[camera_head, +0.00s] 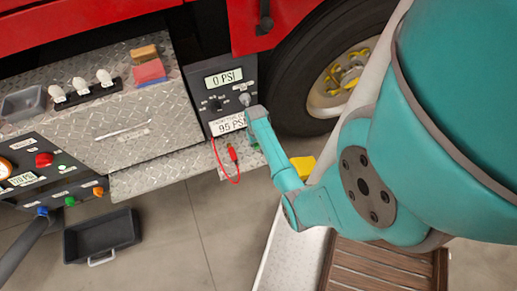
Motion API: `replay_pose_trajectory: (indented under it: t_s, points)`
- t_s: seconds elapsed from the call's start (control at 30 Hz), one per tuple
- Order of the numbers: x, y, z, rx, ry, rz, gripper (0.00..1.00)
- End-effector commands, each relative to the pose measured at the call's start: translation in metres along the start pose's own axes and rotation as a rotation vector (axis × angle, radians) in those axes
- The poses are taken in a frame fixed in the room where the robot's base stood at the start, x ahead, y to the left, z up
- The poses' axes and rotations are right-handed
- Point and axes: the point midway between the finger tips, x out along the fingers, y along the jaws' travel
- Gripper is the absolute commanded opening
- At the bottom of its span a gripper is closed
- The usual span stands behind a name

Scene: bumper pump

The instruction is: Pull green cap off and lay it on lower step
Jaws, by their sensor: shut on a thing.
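A small green cap (70,201) sits at the lower edge of the dark control panel at left, between a blue fitting and an orange one. The lower step (155,177) is a ledge of diamond plate below the upper metal box. My teal arm reaches in from the right and bends up toward the gauge panel. My gripper cannot be made out; the arm links seem to hide it.
A gauge panel (217,88) reads 0 PSI. A red cable (231,152) hangs below it. A black tray (102,236) stands on the floor, near a dark hose (25,245). A grey bin (22,103) and white bulbs top the upper box. A wheel (345,80) is behind my arm.

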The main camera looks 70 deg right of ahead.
Motion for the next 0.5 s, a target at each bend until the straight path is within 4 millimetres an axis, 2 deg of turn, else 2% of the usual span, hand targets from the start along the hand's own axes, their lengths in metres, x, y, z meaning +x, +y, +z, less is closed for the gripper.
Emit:
replay_pose_trajectory:
  t_s: [0.17,0.5]
  points:
    - [0.005,0.000,-0.018,0.000,0.000,0.000,0.00]
    - [0.034,0.000,-0.016,0.000,-0.001,0.000,0.00]
